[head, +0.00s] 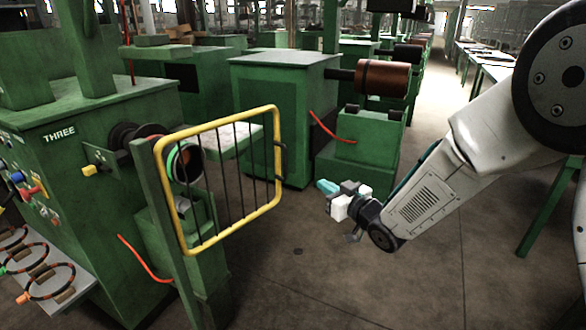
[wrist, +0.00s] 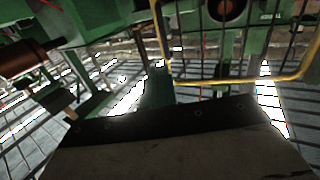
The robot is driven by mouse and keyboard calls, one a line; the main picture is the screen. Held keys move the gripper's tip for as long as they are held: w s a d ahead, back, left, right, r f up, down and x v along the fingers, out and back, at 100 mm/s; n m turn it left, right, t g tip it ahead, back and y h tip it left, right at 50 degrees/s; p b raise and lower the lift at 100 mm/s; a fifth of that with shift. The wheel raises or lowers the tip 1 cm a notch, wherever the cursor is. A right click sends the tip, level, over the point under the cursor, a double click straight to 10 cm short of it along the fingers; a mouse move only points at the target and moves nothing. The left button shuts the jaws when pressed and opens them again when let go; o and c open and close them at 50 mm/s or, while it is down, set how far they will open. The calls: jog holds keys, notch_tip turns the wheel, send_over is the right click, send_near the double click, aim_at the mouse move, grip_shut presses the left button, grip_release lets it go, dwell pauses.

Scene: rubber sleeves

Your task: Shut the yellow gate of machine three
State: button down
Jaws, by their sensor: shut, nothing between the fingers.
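The yellow gate (head: 277,130) of machine three (head: 100,165) is a yellow frame with dark vertical bars. It hangs from a green post (head: 167,215) at its left and stands out toward the right, with a small dark piece on its far right edge. My gripper (head: 327,187), with teal fingertips, is in the air to the right of the gate and apart from it. It is shut and empty. In the wrist view the gate's yellow frame (wrist: 235,81) crosses the upper right, and teal fingers (wrist: 157,88) show near the middle.
A green machine with a copper-coloured roller (head: 382,79) stands behind my gripper. An orange-and-black coil (head: 40,272) lies on a grey shelf at the lower left. The floor (head: 330,285) between the gate and my arm is clear.

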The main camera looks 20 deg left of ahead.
aim_at(286, 163)
jog(key=x, duration=1.4)
jog(key=shift+s+a, duration=0.25)
jog(key=shift+a, duration=0.05)
